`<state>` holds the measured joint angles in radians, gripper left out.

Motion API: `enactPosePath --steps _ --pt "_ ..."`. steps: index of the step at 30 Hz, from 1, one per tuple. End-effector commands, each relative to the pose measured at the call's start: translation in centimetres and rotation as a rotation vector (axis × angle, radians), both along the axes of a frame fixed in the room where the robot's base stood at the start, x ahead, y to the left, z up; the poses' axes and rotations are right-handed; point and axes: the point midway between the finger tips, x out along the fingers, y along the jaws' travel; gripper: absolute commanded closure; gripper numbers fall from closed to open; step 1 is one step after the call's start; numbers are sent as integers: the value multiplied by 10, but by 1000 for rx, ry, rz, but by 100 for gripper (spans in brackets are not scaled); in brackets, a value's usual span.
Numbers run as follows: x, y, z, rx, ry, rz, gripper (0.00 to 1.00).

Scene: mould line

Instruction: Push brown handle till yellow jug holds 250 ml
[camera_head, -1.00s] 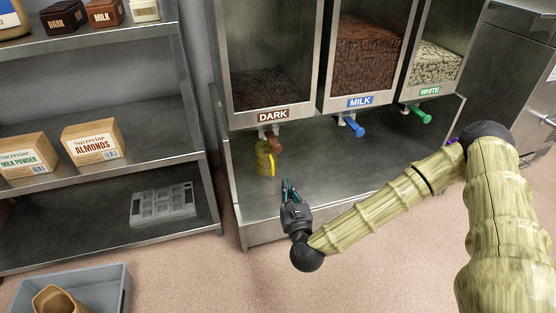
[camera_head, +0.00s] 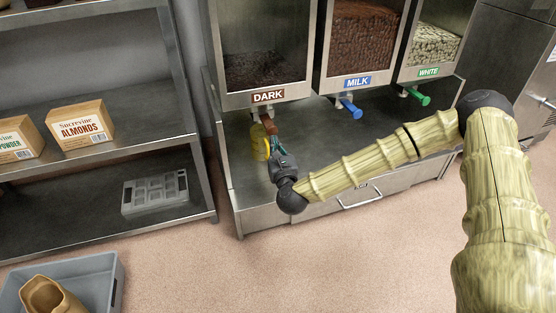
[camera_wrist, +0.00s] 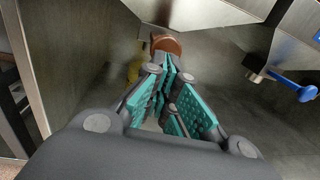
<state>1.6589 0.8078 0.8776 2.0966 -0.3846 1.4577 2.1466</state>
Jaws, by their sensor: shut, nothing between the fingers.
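The brown handle (camera_head: 269,125) sits under the dispenser labelled DARK (camera_head: 267,70). The yellow jug (camera_head: 260,142) stands on the counter below that outlet, partly hidden behind the handle and my gripper. My gripper (camera_head: 275,146) is shut and empty, its fingertips at or very near the handle. In the wrist view the brown handle (camera_wrist: 165,43) shows just beyond the teal finger pads (camera_wrist: 166,85); I cannot tell whether they touch. A sliver of the yellow jug (camera_wrist: 135,70) shows left of the fingers. The jug's fill level cannot be seen.
The MILK dispenser with a blue handle (camera_head: 351,108) and the WHITE dispenser with a green handle (camera_head: 417,96) are to the right. A shelf with cartons (camera_head: 80,122) and a grey mould (camera_head: 155,190) stands left. A grey crate (camera_head: 105,285) is on the floor.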

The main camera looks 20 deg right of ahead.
Motion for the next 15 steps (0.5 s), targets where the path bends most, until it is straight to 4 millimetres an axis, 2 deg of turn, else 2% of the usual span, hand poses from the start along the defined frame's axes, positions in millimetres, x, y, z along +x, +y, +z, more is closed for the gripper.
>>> enactPosePath --steps 6,15 --pt "19 -1 -1 0 -1 0 100" --pt "23 -1 1 0 0 1 100"
